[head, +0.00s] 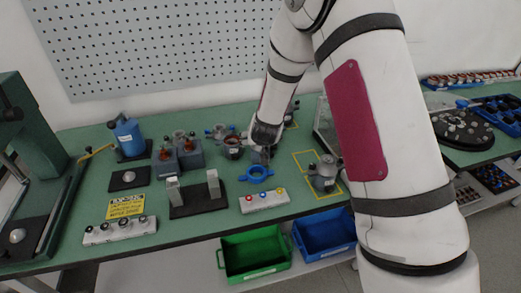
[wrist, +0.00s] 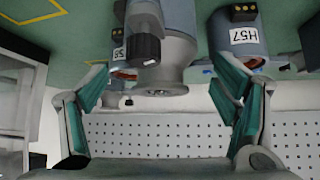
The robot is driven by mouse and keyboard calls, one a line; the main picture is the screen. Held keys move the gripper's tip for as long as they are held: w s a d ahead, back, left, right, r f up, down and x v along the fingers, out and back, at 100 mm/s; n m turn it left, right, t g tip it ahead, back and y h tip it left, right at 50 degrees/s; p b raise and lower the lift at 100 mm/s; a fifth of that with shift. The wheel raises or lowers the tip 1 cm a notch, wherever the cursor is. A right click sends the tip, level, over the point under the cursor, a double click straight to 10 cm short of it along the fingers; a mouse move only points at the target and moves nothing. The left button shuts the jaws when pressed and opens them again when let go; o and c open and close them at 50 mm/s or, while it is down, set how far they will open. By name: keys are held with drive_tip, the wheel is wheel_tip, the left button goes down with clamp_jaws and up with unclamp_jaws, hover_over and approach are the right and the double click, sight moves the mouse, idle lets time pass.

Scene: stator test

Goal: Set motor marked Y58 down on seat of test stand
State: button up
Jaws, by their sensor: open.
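My gripper (wrist: 160,120) is open, its teal-padded fingers spread wide. In the wrist view, a grey cylindrical body (wrist: 178,50) with a dark knob lies between and beyond the fingers. It shows no readable label, and I see no finger closed on it. Behind it at left, a partly hidden tag (wrist: 120,53) reads "58"; its first letter is covered. In the head view, my gripper (head: 265,135) is low over the bench's back middle, beside a dark motor (head: 233,148). I cannot tell which fixture is the test stand.
A grey motor marked H57 (wrist: 243,35) shows at right in the wrist view. Another grey motor (head: 324,174) stands in a yellow outline.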

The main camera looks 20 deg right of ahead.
drive_tip(key=shift+x, duration=0.9)
